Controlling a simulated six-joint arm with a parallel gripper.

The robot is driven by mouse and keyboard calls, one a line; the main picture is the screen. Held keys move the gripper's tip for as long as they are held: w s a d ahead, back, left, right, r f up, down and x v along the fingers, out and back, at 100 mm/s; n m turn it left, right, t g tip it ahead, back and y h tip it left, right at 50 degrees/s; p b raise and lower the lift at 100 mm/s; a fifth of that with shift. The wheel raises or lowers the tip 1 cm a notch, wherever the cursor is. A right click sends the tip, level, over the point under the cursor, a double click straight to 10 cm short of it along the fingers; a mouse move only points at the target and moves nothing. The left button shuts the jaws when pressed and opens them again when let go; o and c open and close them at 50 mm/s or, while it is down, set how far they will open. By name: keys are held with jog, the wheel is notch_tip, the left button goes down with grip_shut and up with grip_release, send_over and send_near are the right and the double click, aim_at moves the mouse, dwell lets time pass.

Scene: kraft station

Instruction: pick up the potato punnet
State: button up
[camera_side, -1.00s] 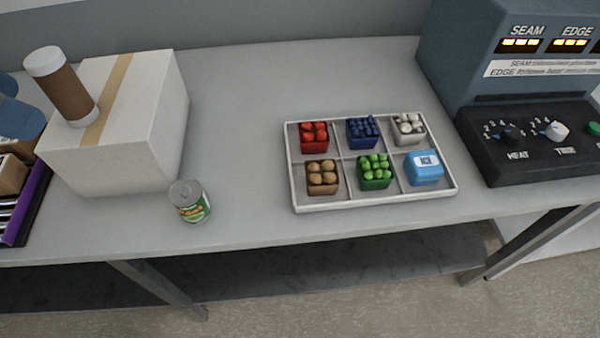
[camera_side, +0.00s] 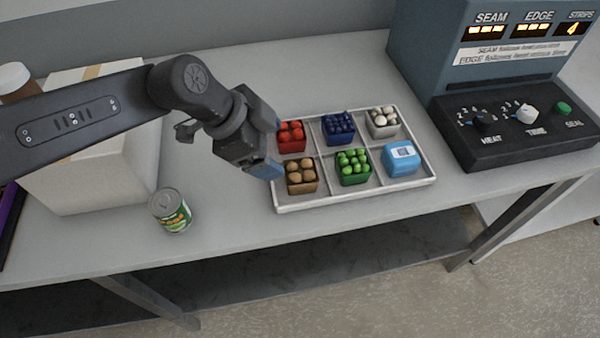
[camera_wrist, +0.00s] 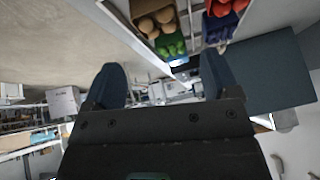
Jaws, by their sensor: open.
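The potato punnet (camera_side: 302,178) is a small brown box of round tan potatoes in the front left compartment of the white tray (camera_side: 352,198). My gripper (camera_side: 271,146) is open, above the tray's left edge, left of the punnet and apart from it. In the wrist view my gripper's two dark fingers (camera_wrist: 163,78) stand apart with nothing between them. The potato punnet (camera_wrist: 150,18) shows at the top of that view, beyond the fingers.
The tray also holds red (camera_side: 291,138), dark blue (camera_side: 339,128), white (camera_side: 383,123) and green (camera_side: 353,167) punnets and a light blue box (camera_side: 400,158). A can (camera_side: 170,210) and a white carton (camera_side: 95,165) stand left. A control machine (camera_side: 500,90) stands right.

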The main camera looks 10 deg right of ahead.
aim_at(299, 170)
jog(key=x, duration=1)
jog(key=shift+s+f, duration=0.1)
jog(key=shift+c, duration=0.2)
jog(key=c, duration=0.8)
jog(key=shift+c, duration=0.2)
